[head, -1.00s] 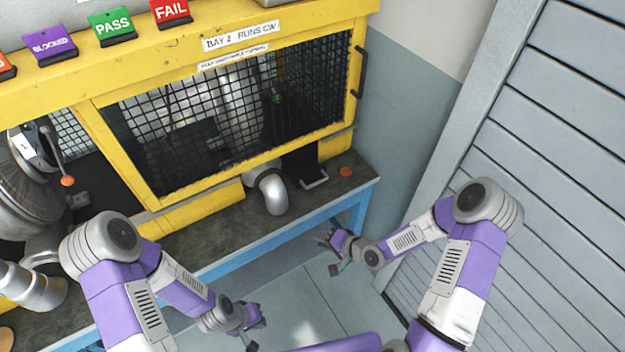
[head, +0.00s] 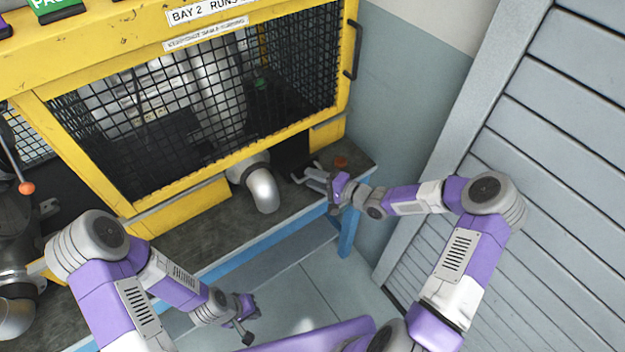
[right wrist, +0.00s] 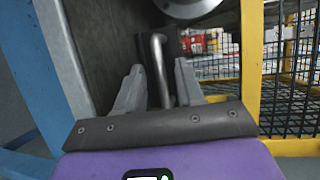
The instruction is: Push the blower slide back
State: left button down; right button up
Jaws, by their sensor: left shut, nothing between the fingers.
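The blower slide's metal bar handle (right wrist: 158,65) stands between the two fingers of my right gripper (right wrist: 158,78) in the right wrist view. The fingers are apart, with a gap on each side of the bar. In the head view my right gripper (head: 309,177) is over the bench front, at the dark slide opening (head: 291,152) under the cage; the fingers and handle overlap there and are hard to separate. The slide's inner part is hidden behind the cage. My left gripper (head: 245,333) is shut and empty, low in front of the bench, away from the slide.
A yellow mesh cage (head: 132,206) stands above the bench. A silver elbow pipe (head: 263,189) sticks out left of the right gripper. A lever with an orange knob (head: 27,188) is at far left.

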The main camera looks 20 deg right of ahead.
jog(key=shift+w+a+f, duration=0.1)
jog(key=shift+w+a, duration=0.2)
grip_shut()
